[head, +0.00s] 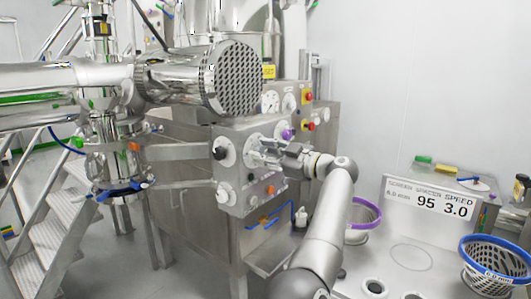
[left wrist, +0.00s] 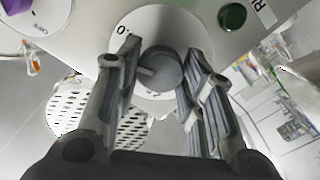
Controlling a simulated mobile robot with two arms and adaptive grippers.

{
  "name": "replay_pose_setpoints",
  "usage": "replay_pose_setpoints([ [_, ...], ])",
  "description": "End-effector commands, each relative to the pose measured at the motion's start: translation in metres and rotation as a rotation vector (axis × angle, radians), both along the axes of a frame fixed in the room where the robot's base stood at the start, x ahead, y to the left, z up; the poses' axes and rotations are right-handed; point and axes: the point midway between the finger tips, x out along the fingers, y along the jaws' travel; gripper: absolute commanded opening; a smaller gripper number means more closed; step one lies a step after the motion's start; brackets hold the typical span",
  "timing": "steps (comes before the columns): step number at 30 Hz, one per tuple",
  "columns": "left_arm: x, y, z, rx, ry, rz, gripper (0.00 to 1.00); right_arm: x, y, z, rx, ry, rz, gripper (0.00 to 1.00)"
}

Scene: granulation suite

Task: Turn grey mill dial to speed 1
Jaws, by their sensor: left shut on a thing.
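The grey dial (left wrist: 163,68) is a round grey knob with a raised pointer bar, on a white scale plate (left wrist: 133,30) with a 0 mark at its upper left. My left gripper (left wrist: 157,62) has a finger on each side of the dial and is shut on it. In the head view my left gripper (head: 262,147) reaches the front of the steel control panel (head: 232,191) and covers the dial. The speed figure the pointer faces cannot be read. My right gripper is not in view.
A purple knob (left wrist: 14,12) and a green button (left wrist: 232,16) sit close to the dial. A blue-rimmed basket (head: 493,262) stands at right. A perforated steel drum end (head: 236,78) overhangs the panel.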

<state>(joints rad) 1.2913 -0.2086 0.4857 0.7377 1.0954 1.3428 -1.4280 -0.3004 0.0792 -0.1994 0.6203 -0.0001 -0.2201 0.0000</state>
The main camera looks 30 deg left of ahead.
Motion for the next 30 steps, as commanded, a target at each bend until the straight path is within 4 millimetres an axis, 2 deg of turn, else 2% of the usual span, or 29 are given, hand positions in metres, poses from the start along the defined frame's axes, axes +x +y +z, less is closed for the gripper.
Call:
replay_pose_setpoints([
  [11,0.0,0.0,-0.001,-0.028,-0.359,0.0,0.13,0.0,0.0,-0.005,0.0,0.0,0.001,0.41],
  [30,-0.001,0.0,-0.004,-0.078,-0.965,0.001,0.13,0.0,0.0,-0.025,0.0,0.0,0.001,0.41],
])
